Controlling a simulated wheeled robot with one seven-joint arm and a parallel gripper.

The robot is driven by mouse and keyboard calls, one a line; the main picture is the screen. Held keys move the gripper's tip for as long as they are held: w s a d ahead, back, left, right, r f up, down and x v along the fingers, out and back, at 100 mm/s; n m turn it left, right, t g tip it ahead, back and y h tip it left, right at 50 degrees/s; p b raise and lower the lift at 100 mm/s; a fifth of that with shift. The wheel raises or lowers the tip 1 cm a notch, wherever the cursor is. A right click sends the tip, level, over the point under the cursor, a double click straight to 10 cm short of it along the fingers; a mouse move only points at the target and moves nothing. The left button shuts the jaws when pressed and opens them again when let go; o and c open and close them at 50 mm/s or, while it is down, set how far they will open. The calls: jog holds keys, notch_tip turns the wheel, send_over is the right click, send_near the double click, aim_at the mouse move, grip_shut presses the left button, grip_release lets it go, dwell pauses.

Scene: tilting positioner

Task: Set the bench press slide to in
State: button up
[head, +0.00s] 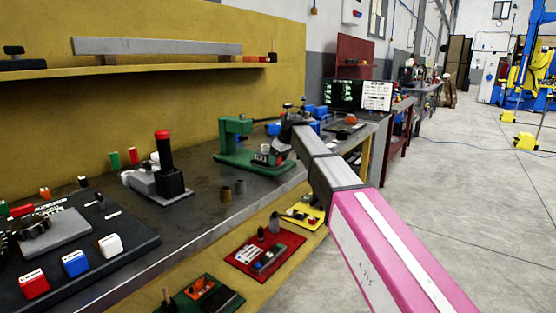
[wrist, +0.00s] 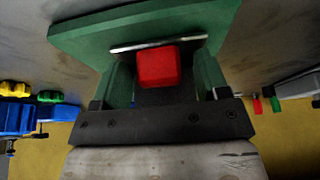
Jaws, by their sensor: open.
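The green bench press (head: 232,130) stands on the workbench, its base flat on the top. Its front is partly covered by my arm and gripper in the head view. In the wrist view the green press body (wrist: 125,30) fills the upper middle. A red block (wrist: 158,67), which looks like the slide's knob, sits in front of a thin metal plate (wrist: 150,45). I cannot tell whether the slide is in or out.
A red-topped lever unit (head: 165,165) and a panel with coloured buttons (head: 75,262) lie left along the bench. Two small cylinders (head: 232,188) stand before the press. Blue equipment (head: 310,112) is beyond it.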

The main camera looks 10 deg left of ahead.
grip_shut()
jog(key=w+a, duration=0.1)
jog(key=a, duration=0.3)
jog(key=w+a, duration=0.2)
jog(key=a, duration=0.2)
jog(key=w+a, duration=0.2)
jog(key=a, duration=0.2)
jog(key=shift+w+a, duration=0.1)
jog(key=shift+a, duration=0.15)
grip_release()
jog(key=shift+a, duration=0.1)
jog(key=shift+r, duration=0.1)
jog(key=v, duration=1)
jog(key=shift+d+r, duration=0.25)
